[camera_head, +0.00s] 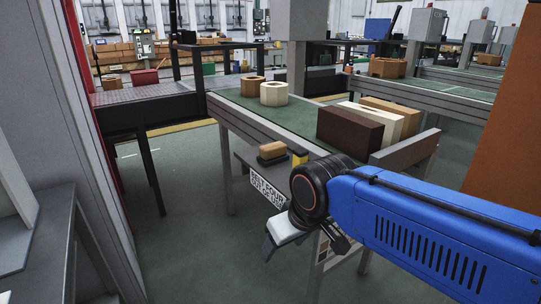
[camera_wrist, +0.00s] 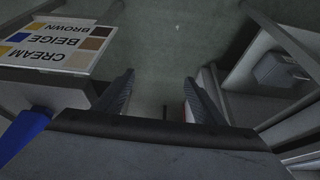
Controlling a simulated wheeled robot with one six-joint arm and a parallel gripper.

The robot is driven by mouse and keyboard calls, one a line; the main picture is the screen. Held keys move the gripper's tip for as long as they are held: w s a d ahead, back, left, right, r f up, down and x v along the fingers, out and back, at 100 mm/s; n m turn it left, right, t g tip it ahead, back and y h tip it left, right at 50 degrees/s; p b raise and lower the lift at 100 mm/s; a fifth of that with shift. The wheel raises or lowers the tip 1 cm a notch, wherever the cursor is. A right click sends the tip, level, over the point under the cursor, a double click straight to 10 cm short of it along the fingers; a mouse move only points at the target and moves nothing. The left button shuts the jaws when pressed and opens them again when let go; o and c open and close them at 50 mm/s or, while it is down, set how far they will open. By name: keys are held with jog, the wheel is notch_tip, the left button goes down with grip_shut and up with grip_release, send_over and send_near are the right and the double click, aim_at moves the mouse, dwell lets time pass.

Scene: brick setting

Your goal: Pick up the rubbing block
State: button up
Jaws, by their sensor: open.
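A small block (camera_head: 272,151), tan on top with a darker underside, appears to be the rubbing block. It rests on a grey ledge at the near side of the conveyor, left of a yellow part (camera_head: 299,158). My gripper (camera_head: 284,243) is below and in front of the ledge, clear of the block, at the end of my blue arm. In the wrist view my gripper (camera_wrist: 159,78) has its two fingers apart with only dark floor between them. The block does not show in the wrist view.
The green conveyor (camera_head: 243,103) carries hollow tan and cream blocks (camera_head: 273,94) and brown, cream and tan bricks (camera_head: 349,129). A sign (camera_head: 266,191) hangs below the ledge. A colour-name card (camera_wrist: 55,45) is at left in the wrist view. Open floor (camera_head: 190,215) lies left.

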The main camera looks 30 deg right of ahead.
jog(key=shift+c, duration=0.8)
jog(key=w+d+r+m+g+h, duration=0.25)
jog(key=w+r+m, duration=0.35)
jog(key=w+r, duration=0.3)
jog(key=w+d+r+m+g+h, duration=0.1)
jog(key=w+d+r+m, duration=0.45)
jog(key=w, duration=0.55)
jog(key=w+d+r+m+g+h, duration=0.1)
jog(key=w+r+m, duration=0.5)
jog(key=w+r, duration=0.4)
send_near(272, 145)
jog(key=x, duration=0.5)
jog(key=shift+s+f, duration=0.25)
jog(key=shift+s, duration=0.15)
jog(key=x, duration=0.4)
jog(key=shift+w+d+r, duration=0.1)
jog(key=shift+w, duration=0.1)
jog(key=shift+d+f, duration=0.2)
jog(key=shift+f, duration=0.3)
jog(key=shift+f, duration=0.25)
